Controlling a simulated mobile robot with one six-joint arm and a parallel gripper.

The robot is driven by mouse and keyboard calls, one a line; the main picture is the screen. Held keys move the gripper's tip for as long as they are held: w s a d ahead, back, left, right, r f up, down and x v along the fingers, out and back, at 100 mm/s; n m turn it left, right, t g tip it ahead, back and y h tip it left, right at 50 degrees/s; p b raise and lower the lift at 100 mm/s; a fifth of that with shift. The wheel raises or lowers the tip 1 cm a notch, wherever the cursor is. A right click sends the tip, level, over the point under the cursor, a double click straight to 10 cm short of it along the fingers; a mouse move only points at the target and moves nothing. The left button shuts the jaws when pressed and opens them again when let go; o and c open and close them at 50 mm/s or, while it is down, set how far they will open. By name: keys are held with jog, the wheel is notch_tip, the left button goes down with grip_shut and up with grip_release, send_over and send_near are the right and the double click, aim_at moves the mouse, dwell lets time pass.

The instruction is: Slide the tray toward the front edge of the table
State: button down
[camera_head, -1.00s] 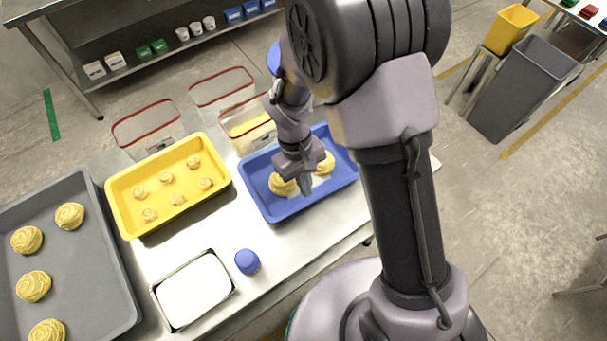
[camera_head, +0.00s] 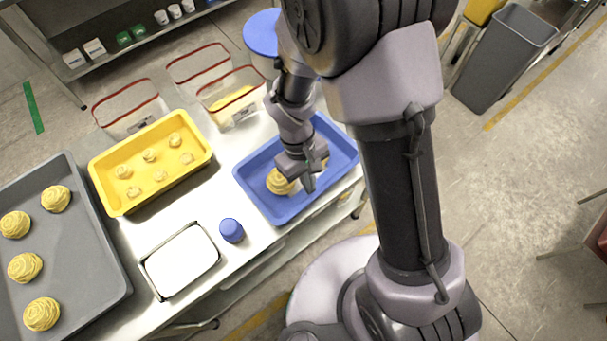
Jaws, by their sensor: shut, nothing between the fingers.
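The blue tray (camera_head: 262,200) lies on the metal table, its near long side at about the table's front edge. It holds a swirled yellow pastry (camera_head: 279,182) and another one mostly hidden behind my gripper. My gripper (camera_head: 309,184) is shut and empty, pointing down inside the blue tray, to the right of the visible pastry. I cannot tell whether its tips touch the tray floor or wall. My arm hides part of the tray's far side.
A yellow tray (camera_head: 118,208) of small pastries, a large grey tray (camera_head: 75,245) of swirled pastries, a white-filled tin (camera_head: 182,261) and a blue-capped jar (camera_head: 231,230) stand to the left. Red-rimmed clear bins (camera_head: 131,110) stand behind. Beyond the front edge is open floor (camera_head: 520,245).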

jog(key=shift+w, duration=0.1)
jog(key=w+r+m+t+y+p, duration=0.1)
jog(key=w+r+p, duration=0.15)
jog(key=r, duration=0.45)
jog(key=w+r+m+t+p, duration=0.1)
jog(key=r+p, duration=0.2)
jog(key=r, duration=0.4)
jog(key=s+d+r+m+t+y+b, duration=0.2)
jog(key=s+d+r+m+t+b, duration=0.4)
jog(key=s+r+m+b, duration=0.3)
jog(key=shift+r+y, duration=0.3)
jog(key=shift+r, duration=0.55)
jog(key=shift+s, duration=0.1)
